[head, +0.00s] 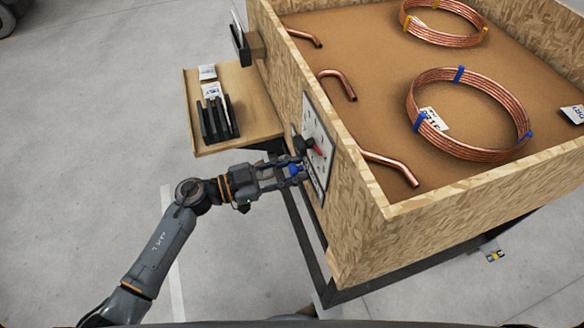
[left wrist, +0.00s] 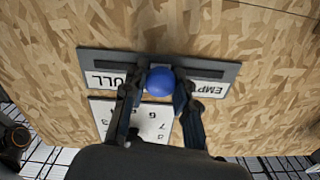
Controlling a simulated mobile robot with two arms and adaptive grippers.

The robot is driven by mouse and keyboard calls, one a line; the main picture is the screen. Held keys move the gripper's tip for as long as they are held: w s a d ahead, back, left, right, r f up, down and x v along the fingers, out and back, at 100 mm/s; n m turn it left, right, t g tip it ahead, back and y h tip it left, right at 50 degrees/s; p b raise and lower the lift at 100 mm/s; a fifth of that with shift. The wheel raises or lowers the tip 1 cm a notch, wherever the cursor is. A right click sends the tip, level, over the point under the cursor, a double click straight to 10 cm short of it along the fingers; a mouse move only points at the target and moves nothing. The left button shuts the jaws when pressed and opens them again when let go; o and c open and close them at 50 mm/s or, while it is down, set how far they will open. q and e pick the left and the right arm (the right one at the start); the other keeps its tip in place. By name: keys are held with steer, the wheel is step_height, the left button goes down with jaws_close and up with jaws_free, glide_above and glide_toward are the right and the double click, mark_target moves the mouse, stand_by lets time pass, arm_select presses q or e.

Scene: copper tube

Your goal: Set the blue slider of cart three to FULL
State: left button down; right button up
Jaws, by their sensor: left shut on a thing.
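The blue slider (left wrist: 160,82) is a round blue knob on a grey plate (left wrist: 122,56) on the cart's chipboard side. In the left wrist view the plate carries a FULL label (left wrist: 104,80) at the left and an upside-down EMPTY label (left wrist: 211,88) at the right. The knob stands near the middle of the slot between them. My left gripper (head: 298,171) is shut on the knob, with one finger on each side; fingers partly cover the labels. In the head view the knob (head: 294,169) shows small between the fingers. My right gripper is in neither view.
A white dial with a red pointer (head: 318,150) sits beside the slider. The chipboard cart (head: 440,225) holds copper coils (head: 470,115) and bent tubes. A side shelf (head: 235,95) with a black card rack juts out left.

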mark_target(317, 190)
arm_select(q)
steer(key=s+p, duration=0.1)
steer(key=s+d+p, duration=0.1)
steer(key=s+p, duration=0.2)
steer(key=s, duration=0.1)
steer(key=shift+s+d+r+p, duration=0.15)
steer(key=shift+s+d+p, duration=0.05)
steer(key=shift+d+p, duration=0.2)
steer(key=shift+s, duration=0.25)
steer(key=shift+s+d+f, duration=0.1)
steer(key=shift+f, duration=0.15)
steer(key=c, duration=1)
jaws_free()
steer(key=shift+s, duration=0.1)
steer(key=shift+r, duration=0.1)
steer(key=shift+a, duration=0.25)
steer(key=v, duration=1.1)
steer(key=shift+s+a, duration=0.1)
steer(key=shift+a, duration=0.15)
